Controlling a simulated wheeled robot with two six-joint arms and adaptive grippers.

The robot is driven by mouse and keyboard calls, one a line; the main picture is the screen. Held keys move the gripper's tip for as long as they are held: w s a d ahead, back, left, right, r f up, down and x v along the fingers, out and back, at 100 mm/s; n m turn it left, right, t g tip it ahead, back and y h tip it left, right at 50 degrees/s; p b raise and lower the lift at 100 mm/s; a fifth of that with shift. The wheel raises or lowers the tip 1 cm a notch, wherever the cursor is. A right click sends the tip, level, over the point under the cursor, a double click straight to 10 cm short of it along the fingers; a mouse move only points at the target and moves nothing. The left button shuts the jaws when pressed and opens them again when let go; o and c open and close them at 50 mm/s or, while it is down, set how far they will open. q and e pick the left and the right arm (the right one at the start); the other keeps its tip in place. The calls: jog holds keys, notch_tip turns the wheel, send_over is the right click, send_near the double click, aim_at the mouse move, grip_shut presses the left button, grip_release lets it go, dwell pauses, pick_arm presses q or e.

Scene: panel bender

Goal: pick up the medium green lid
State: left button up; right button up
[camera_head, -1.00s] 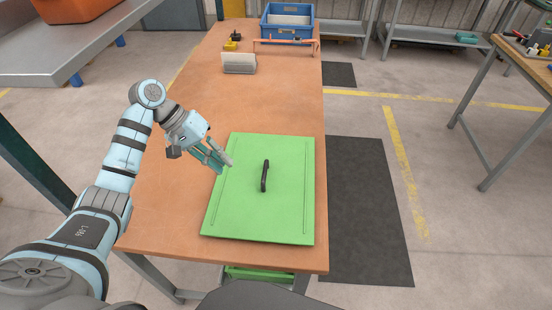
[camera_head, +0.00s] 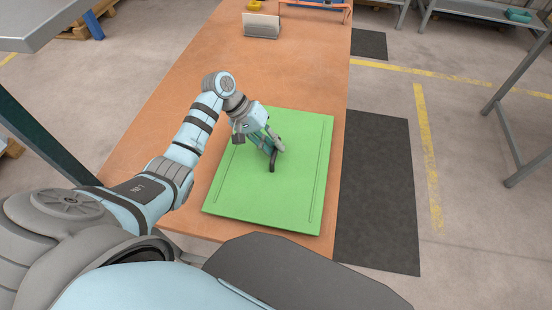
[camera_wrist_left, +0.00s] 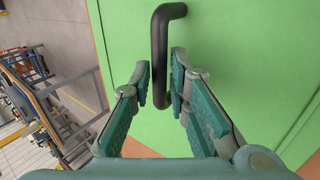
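The green lid (camera_head: 290,190) lies flat on the orange-brown workbench, with a black bar handle (camera_head: 271,162) at its middle. The lid fills most of the left wrist view (camera_wrist_left: 235,40), with the handle (camera_wrist_left: 159,45) running up from between the fingers. My left gripper (camera_head: 276,148) is over the lid at the handle. Its two teal fingers (camera_wrist_left: 160,85) are apart, one on each side of the handle's near end. I cannot tell whether either finger touches the handle. My right gripper is not in view.
The workbench (camera_head: 190,120) has free room left of and beyond the lid. A grey holder (camera_head: 261,25) and a yellow item (camera_head: 262,5) stand at its far end. A dark mat (camera_head: 378,190) lies on the floor to the right.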

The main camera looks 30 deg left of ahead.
pick_arm(q)
jog(key=shift+x, duration=0.75)
jog(key=shift+s, duration=0.2)
jog(key=shift+c, duration=0.7)
grip_shut()
jog(key=shift+r, duration=0.15)
